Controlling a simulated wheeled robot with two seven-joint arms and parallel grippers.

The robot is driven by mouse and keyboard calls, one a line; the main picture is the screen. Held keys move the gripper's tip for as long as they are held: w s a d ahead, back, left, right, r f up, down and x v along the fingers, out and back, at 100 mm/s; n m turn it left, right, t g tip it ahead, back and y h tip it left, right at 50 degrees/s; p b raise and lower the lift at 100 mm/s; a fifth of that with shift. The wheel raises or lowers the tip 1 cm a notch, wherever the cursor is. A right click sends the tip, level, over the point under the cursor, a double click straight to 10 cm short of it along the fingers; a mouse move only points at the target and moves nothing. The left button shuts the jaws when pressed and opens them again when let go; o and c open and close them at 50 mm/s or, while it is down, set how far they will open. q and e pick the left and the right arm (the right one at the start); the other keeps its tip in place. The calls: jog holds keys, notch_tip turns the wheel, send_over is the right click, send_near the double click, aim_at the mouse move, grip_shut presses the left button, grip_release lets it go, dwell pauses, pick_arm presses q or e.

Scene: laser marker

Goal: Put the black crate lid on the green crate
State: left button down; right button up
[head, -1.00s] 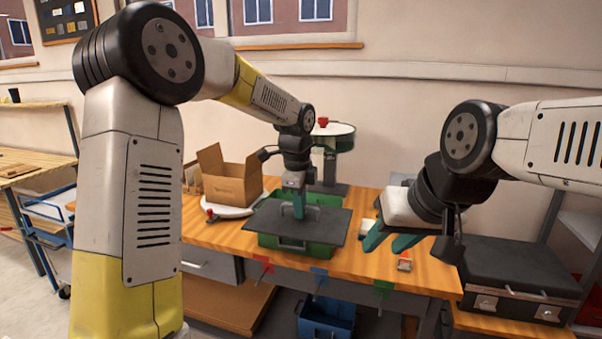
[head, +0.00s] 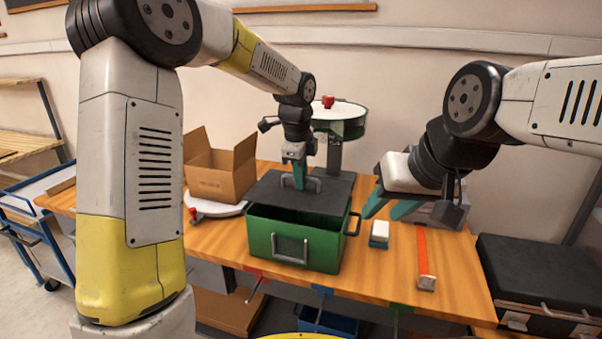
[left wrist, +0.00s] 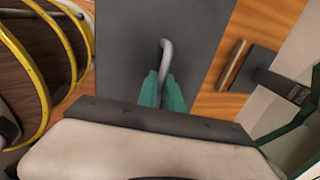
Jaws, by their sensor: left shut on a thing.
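The black crate lid (head: 335,192) is a flat dark plate with a grey handle. My left gripper (head: 299,180) is shut on that handle; the left wrist view shows its teal fingers (left wrist: 163,92) on the handle (left wrist: 167,58) and the lid (left wrist: 200,25) beneath. The green crate (head: 327,248) stands on the wooden bench, its open top showing a dark inside. The lid appears behind and partly over the crate's far side; whether they touch I cannot tell. My right gripper (head: 385,206) is empty and open, right of the crate above the bench.
A cardboard box (head: 215,178) and a white round plate (head: 215,208) are left of the crate. A green-rimmed round machine (head: 340,122) stands behind. A small blue-and-white block (head: 379,234) and an orange strip tool (head: 423,255) lie at right. A black case (head: 540,275) is further right.

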pick_arm(q)
jog(key=shift+f, duration=1.95)
jog(key=c, duration=1.4)
grip_release()
jog(key=shift+r, duration=4.45)
